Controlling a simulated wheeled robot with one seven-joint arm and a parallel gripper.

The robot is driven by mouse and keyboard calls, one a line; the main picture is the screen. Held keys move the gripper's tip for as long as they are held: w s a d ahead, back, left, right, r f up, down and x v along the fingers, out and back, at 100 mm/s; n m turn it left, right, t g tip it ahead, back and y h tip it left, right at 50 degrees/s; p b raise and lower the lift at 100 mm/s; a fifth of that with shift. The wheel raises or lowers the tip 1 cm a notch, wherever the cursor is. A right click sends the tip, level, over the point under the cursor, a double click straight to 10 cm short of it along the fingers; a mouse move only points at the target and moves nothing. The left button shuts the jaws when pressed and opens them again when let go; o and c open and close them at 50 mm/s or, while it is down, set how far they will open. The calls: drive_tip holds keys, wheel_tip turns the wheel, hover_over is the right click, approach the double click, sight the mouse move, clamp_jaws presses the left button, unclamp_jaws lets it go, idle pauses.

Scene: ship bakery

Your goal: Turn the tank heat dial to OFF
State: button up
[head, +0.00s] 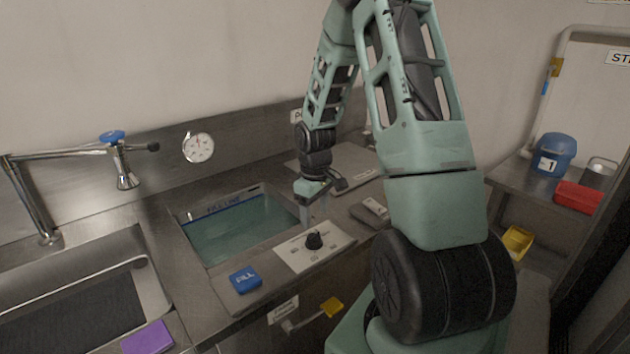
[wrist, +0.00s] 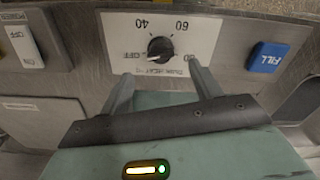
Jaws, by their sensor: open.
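The tank heat dial is a black round knob (head: 313,240) on a white plate (head: 300,259) set in the steel counter in front of the water tank. In the wrist view the knob (wrist: 160,49) sits in the upper middle, with printed marks OFF, 40, 60 and 80 around it, upside down. A pale line shows on the knob, but I cannot tell for sure which mark it points at. My gripper (head: 314,213) is above the counter just behind the dial. In the wrist view its two fingers (wrist: 160,72) are apart and empty, short of the knob.
The water-filled tank (head: 203,248) lies behind and left of the dial. A blue FILL button (head: 245,280) is left of the plate; a grey ON/OFF power switch (head: 373,209) is right. A sink with a tap (head: 47,238) is at left. A wall gauge (head: 198,147) hangs behind.

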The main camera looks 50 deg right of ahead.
wheel_tip(320, 180, up, 11)
drive_tip(key=shift+b, duration=0.45)
idle(0.3)
